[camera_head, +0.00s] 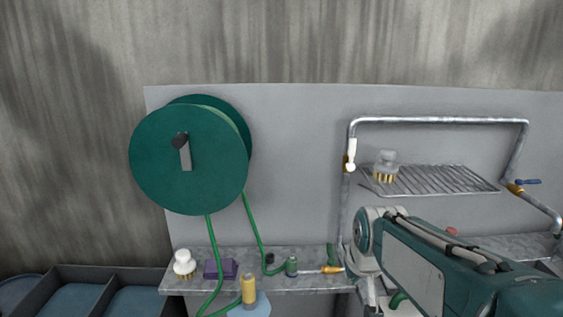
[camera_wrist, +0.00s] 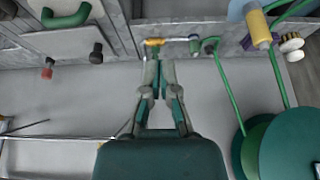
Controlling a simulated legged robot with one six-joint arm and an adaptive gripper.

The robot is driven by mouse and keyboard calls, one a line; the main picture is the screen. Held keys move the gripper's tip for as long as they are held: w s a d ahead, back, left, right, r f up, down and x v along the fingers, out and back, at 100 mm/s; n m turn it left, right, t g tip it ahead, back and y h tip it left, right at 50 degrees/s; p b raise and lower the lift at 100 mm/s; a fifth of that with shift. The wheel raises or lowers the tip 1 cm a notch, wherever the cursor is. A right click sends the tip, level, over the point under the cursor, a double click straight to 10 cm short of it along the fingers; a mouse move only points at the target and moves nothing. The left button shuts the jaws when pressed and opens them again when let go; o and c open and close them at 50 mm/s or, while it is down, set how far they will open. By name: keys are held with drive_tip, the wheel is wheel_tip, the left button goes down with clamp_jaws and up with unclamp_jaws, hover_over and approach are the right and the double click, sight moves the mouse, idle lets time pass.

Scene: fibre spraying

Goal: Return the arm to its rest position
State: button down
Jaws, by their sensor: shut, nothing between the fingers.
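My arm (camera_head: 430,265) reaches in from the lower right of the head view, in front of the metal shelf. Its forward end bends downward near the shelf's front edge, and the fingertips cannot be made out there. In the wrist view my gripper (camera_wrist: 158,72) is shut and empty, its two fingers brought together. A brass fitting (camera_wrist: 155,42) shows just beyond the fingertips in that view; I cannot tell the gap between them. The same brass fitting (camera_head: 332,269) lies on the shelf left of my arm in the head view.
A green hose reel (camera_head: 160,150) hangs on the grey panel, its hose (camera_head: 212,240) trailing to the shelf (camera_head: 310,283). A white-capped brush (camera_head: 184,262), purple block (camera_head: 221,269) and yellow bottle (camera_head: 249,290) stand left. A pipe frame (camera_head: 440,120) and wire rack (camera_head: 440,180) rise behind my arm.

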drive_tip(key=s, duration=1.7)
drive_tip(key=shift+s+t, duration=0.3)
drive_tip(key=shift+s, duration=0.05)
drive_tip(key=shift+f, duration=0.1)
